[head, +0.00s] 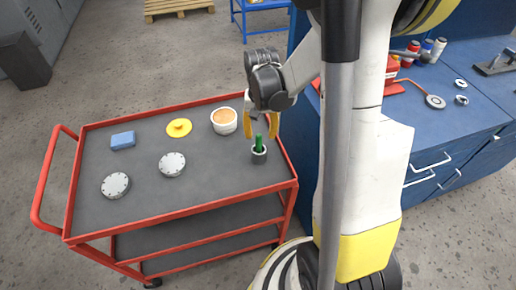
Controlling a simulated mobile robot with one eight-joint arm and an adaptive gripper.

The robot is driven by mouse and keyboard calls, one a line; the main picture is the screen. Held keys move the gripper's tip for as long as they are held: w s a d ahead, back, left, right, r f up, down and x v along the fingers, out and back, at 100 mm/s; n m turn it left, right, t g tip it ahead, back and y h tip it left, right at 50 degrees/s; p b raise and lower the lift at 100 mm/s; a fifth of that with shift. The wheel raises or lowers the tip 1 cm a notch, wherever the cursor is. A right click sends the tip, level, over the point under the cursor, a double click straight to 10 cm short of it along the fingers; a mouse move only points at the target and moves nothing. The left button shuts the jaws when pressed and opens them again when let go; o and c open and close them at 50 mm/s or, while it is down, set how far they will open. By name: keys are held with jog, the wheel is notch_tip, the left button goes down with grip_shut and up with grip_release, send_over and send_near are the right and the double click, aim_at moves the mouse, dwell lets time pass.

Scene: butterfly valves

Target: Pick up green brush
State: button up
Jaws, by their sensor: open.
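The green brush (258,142) stands upright in a small dark cup (259,156) near the right edge of the red cart's top (150,205). My gripper (261,126) has yellow fingers and is open. It is right at the brush, with its fingers above and to both sides of the green handle in the picture. I cannot tell whether a finger touches the brush. The brush's lower end is hidden inside the cup.
Near my gripper stands a white tub (224,121) with orange contents. A yellow disc (179,128), a blue block (123,140) and two grey round plates (172,164) lie on the cart. A blue workbench (470,100) is at the right. The cart's front right is clear.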

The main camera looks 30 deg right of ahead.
aim_at(259, 142)
jog(key=f, duration=0.1)
jog(key=f+b, duration=0.1)
jog(key=f, duration=0.1)
jog(key=f+b, duration=0.1)
jog(key=f, duration=0.1)
jog(key=shift+w+a, duration=0.15)
jog(key=shift+w, duration=0.1)
jog(key=shift+c, duration=0.2)
grip_shut()
